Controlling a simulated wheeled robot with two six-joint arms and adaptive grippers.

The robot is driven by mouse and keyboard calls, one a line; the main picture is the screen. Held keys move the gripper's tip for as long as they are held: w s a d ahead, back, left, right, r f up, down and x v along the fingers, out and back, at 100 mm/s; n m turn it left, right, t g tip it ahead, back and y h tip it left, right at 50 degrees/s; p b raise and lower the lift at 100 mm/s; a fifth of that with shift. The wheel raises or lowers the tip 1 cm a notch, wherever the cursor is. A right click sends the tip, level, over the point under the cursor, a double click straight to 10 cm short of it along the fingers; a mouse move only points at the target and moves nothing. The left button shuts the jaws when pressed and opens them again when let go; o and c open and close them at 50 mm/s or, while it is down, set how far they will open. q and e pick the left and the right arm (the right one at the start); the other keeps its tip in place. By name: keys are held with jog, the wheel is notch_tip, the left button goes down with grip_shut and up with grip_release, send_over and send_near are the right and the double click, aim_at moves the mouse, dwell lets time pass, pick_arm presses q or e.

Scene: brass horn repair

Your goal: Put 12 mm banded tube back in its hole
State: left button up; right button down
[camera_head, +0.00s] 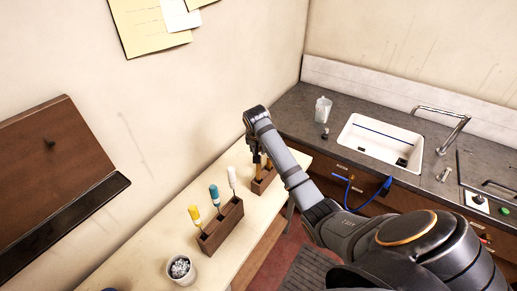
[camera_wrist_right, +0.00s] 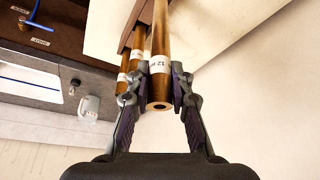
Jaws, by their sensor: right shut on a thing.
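My right gripper (camera_head: 257,158) is over the small wooden block (camera_head: 264,182) at the far end of the bench. In the right wrist view my right gripper (camera_wrist_right: 162,72) is shut on a brass tube (camera_wrist_right: 160,88) with a white band whose print reads about "12 m". Its open end faces the camera. Other brass tubes with white bands (camera_wrist_right: 134,64) stand close beside it, by the dark wooden block. I cannot tell whether the far end of the held tube is in a hole or free. My left gripper is not in view.
A longer wooden rack (camera_head: 222,226) with yellow, blue and white-handled tools stands nearer on the bench (camera_head: 150,240). A cup of grey bits (camera_head: 181,268) is at the front. A sink (camera_head: 378,140) and a clear jug (camera_head: 322,109) are on the dark counter.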

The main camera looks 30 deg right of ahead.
notch_tip(320, 180, down, 8)
jog(key=b, duration=0.2)
jog(key=shift+b, duration=0.3)
dwell(2.4)
jog(key=c, duration=1.1)
grip_release()
jog(key=shift+f, duration=0.1)
jog(key=v, duration=1.2)
